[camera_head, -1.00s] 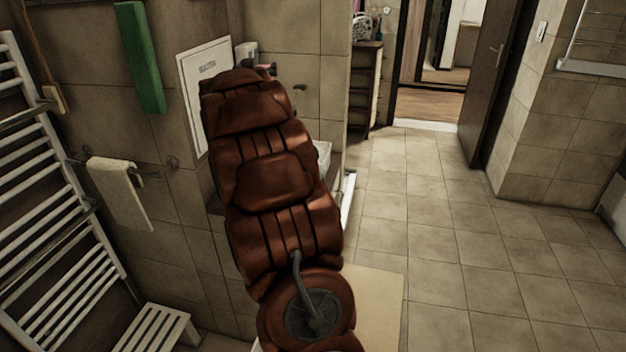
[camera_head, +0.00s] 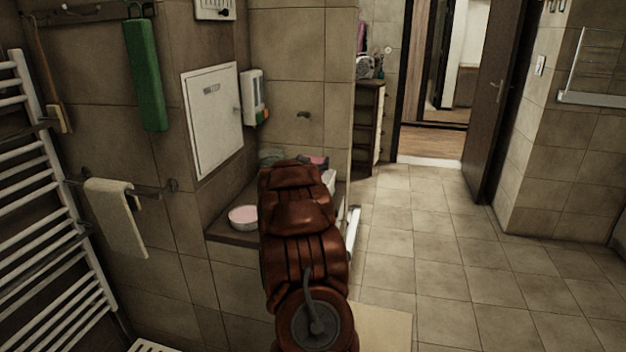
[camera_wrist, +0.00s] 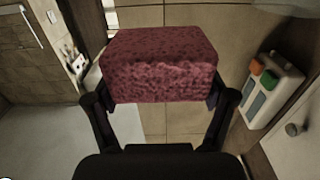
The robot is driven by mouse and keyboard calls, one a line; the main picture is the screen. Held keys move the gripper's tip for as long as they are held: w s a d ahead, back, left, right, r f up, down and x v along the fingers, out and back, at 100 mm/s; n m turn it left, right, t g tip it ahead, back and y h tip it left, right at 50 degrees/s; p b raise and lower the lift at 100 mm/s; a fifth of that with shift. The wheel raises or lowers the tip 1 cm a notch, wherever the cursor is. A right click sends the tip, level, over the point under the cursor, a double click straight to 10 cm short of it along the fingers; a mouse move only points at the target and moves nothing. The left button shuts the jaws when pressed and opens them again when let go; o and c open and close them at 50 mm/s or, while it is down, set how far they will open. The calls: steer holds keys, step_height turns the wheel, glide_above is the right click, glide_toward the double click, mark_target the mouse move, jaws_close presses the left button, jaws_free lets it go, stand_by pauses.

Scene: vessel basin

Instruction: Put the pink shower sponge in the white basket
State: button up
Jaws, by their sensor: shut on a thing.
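The pink shower sponge (camera_wrist: 160,66) is a reddish-pink porous block between the fingers of my gripper (camera_wrist: 160,98) in the wrist view. My gripper is shut on it. In the head view, a small pink piece (camera_head: 317,160), likely the sponge, shows beyond the end of my arm, which hides my gripper. A white object (camera_head: 328,179) shows partly behind my arm on the ledge; it may be the white basket, but too little shows to be sure.
A round white bowl with pink inside (camera_head: 243,217) sits on the ledge, left of my arm. A greenish item (camera_head: 271,157) is behind it. A white dispenser (camera_head: 255,97) is on the wall; it also shows in the wrist view (camera_wrist: 270,90). The right floor is clear.

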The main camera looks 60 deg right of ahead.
steer(key=shift+f+p, duration=0.3)
steer(key=shift+f, duration=2.15)
steer(key=shift+f+b, duration=0.3)
steer(key=shift+f, duration=0.3)
steer(key=o, duration=0.7)
steer(key=shift+r, duration=0.15)
steer(key=shift+r+p, duration=0.3)
steer(key=shift+r, duration=0.05)
steer(key=shift+a+r, duration=0.15)
steer(key=shift+r, duration=0.05)
steer(key=b+v, duration=0.2)
steer(key=v, duration=0.9)
steer(key=shift+s+a, duration=0.2)
steer(key=shift+a, duration=0.15)
